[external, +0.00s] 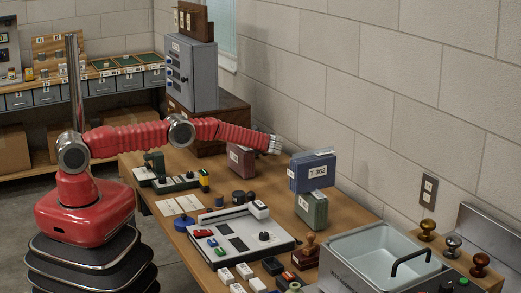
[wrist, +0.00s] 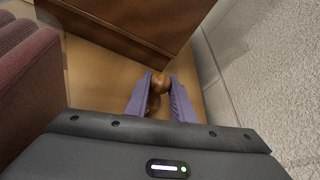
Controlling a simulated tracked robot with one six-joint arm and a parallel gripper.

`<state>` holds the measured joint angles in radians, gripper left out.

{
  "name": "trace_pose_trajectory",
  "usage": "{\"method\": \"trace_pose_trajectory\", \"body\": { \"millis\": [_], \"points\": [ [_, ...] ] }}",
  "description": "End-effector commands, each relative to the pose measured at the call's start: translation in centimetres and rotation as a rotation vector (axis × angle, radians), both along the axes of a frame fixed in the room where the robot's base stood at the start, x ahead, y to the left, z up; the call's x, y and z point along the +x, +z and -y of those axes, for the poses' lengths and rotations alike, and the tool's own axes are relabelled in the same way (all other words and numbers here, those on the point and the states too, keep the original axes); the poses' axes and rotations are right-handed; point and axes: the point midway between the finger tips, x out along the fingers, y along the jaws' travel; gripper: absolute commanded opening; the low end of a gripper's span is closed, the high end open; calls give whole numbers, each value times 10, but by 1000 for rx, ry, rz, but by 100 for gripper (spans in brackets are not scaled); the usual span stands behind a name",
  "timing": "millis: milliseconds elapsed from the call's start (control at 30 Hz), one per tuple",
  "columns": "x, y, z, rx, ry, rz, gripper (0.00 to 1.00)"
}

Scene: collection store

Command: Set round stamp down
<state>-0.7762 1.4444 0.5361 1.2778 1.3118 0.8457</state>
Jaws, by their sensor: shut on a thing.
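My gripper (external: 275,145) is out at the end of the stretched arm, over the back of the table near the wall. In the wrist view its two purple fingers (wrist: 160,84) are shut on a round brown wooden knob, which I take for the handle of the round stamp (wrist: 160,80). More brown shows between the fingers just below the knob. The stamp's lower part is hidden, and I cannot make the stamp out in the external view. I cannot tell whether it touches the table (wrist: 105,82).
A maroon box (external: 240,160) stands left of my gripper. A blue box marked T 362 (external: 312,172) and a green box (external: 311,210) are to its right. A wooden cabinet (wrist: 130,22) and the wall (wrist: 260,70) are close behind. Stamps and a grey panel (external: 235,240) fill the front.

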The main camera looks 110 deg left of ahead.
Motion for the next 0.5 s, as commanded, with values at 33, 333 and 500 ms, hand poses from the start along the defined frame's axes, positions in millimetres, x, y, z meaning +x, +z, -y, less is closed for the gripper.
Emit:
{"method": "trace_pose_trajectory", "body": {
  "millis": [33, 333, 500],
  "points": [
    [0, -1, 0, 0, 0, 0, 0],
    [0, -3, 0, 0, 0, 0, 29],
    [0, -3, 0, 0, 0, 0, 41]
  ]
}}
